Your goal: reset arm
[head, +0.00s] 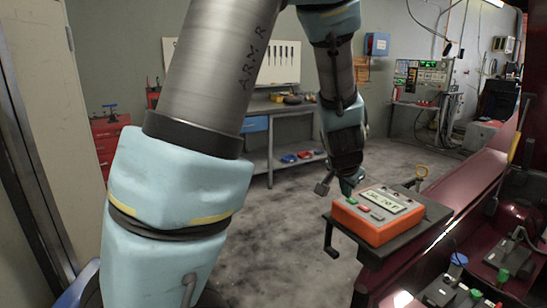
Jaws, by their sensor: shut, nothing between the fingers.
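My arm fills the left and centre of the head view, its large links close to the camera. It bends down at the centre right to my gripper (338,186), which is shut and empty. The gripper hangs at the left edge of an orange control box (377,214) with a lit display and red and green buttons. The gripper tip is very near the green button; I cannot tell whether they touch.
The box sits on a dark tray (436,212) beside a dark red machine frame (470,205). A workbench (290,108), a red tool chest (108,140) and an instrument rack (420,85) stand behind. The grey floor (275,235) between is clear.

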